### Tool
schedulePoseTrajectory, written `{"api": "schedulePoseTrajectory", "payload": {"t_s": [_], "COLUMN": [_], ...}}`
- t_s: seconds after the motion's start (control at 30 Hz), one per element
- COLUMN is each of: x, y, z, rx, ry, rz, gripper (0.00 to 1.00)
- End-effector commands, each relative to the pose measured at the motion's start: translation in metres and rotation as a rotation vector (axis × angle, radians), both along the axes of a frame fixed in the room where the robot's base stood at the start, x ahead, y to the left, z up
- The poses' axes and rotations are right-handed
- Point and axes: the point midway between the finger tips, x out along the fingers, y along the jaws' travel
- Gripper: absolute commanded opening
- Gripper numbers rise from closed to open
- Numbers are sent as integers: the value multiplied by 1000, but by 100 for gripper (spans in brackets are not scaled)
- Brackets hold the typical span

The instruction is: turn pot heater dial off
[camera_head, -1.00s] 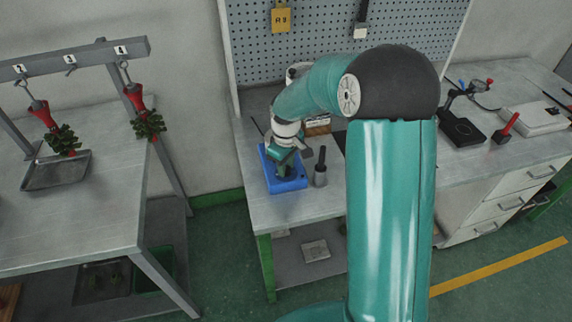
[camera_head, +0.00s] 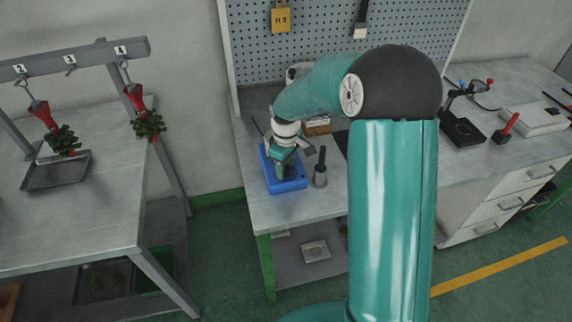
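My gripper (camera_head: 284,169) points down over a blue, low box-like thing (camera_head: 296,185) on the middle bench, close to or touching it. The fingers are small and partly hidden, so I cannot tell whether they are open or shut. I cannot make out a heater dial; the blue thing may be the pot heater, but its top is largely covered by my gripper. A round pale thing (camera_head: 293,72), possibly a pot, shows partly behind my arm at the pegboard's foot.
A dark-handled tool in a grey holder (camera_head: 320,178) stands just right of the blue thing. A small brown box (camera_head: 317,127) is behind. The left table (camera_head: 95,215) holds a metal tray. The bench's front left corner is clear.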

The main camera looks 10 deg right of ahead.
Motion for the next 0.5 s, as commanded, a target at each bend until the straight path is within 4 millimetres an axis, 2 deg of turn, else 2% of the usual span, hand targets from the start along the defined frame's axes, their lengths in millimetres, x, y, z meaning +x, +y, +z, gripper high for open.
{"api": "schedulePoseTrajectory", "payload": {"t_s": [0.27, 0.37, 0.5], "x": [0, 0, 1], "y": [0, 0, 0], "z": [2, 12, 38], "rx": [0, -1, -1], "ry": [0, -2, -4], "rz": [-1, -1, -2], "gripper": [49, 49, 49]}}
